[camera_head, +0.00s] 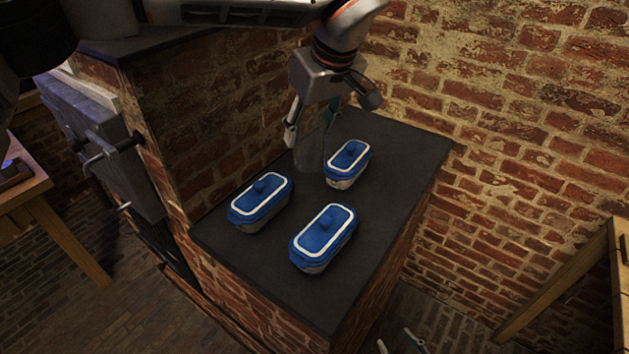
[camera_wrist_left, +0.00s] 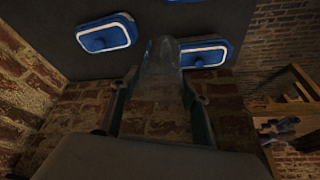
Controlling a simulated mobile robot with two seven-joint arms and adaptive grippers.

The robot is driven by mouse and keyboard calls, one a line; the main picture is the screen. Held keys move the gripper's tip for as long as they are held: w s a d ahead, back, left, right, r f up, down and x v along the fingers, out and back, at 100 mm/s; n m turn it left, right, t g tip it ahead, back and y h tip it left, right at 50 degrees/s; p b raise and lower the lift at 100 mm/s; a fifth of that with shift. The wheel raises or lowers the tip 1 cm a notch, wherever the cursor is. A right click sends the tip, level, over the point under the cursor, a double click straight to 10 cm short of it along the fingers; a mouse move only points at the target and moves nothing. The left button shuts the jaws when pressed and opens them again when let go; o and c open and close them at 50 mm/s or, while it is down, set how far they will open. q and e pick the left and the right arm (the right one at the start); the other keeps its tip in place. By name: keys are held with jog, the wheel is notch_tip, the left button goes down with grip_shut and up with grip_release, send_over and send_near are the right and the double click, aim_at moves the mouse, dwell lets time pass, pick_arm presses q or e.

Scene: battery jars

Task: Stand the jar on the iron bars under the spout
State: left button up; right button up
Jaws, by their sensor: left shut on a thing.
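My left gripper (camera_head: 332,117) comes down over the dark slab and is shut on a clear glass jar (camera_head: 311,152). In the left wrist view the jar (camera_wrist_left: 162,65) shows faintly between the two fingers (camera_wrist_left: 157,103). The jar is see-through, and I cannot tell whether its base touches the slab. A grey pipe-like fitting (camera_head: 112,153), possibly the spout, sticks out at the left of the head view. I cannot clearly make out the iron bars. Two tips of my right gripper (camera_head: 400,342) show apart at the bottom edge, with nothing visible between them.
Three blue-lidded containers stand on the dark slab (camera_head: 275,295): one at left (camera_head: 261,200), one at front (camera_head: 323,238), one behind (camera_head: 348,164), close to the jar. Brick walls rise left and behind. A wooden table (camera_head: 30,195) stands at far left.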

pick_arm(q)
notch_tip(320, 180, down, 13)
jog(key=shift+f, duration=0.2)
dwell(0.3)
jog(key=shift+f, duration=0.15)
jog(key=o, duration=1.2)
